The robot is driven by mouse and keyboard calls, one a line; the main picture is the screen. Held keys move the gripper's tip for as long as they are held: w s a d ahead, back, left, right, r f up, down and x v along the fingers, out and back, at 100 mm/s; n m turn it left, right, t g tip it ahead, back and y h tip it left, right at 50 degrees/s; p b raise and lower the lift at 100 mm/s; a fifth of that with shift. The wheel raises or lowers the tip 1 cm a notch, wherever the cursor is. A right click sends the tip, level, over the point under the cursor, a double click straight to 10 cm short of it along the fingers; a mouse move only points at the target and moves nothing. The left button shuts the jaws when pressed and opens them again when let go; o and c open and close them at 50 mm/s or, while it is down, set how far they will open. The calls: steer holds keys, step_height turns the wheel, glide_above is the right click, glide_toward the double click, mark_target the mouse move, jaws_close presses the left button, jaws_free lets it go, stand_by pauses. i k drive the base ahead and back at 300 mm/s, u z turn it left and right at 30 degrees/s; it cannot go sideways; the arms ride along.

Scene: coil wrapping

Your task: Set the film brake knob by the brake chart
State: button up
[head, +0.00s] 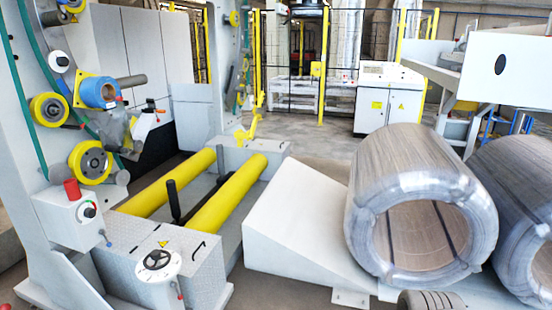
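Several controls show, and I cannot tell which is the film brake knob. A small white part with a red tip (146,125) sits beside the blue-ended roll (97,92) on the upright ring frame at left. A small round dial (89,211) with coloured marks is on the light grey box (62,224) under a red button (72,187). A black handwheel-like knob (158,260) sits on a white round dial on the front pedestal. No readable brake chart shows. My gripper is not in view.
Two yellow rollers (226,194) lie in a low bed behind the pedestal. A grey sloped ramp (300,222) and large wrapped coils (420,200) fill the right. A white console (389,97) stands at the back near yellow-posted fencing. Open floor (325,155) lies between.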

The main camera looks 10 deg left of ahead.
mark_target(61, 61)
steer(key=u, duration=0.05)
steer(key=i, duration=1.8)
steer(key=u, duration=1.05)
steer(key=i, duration=1.1)
steer(key=u, duration=0.9)
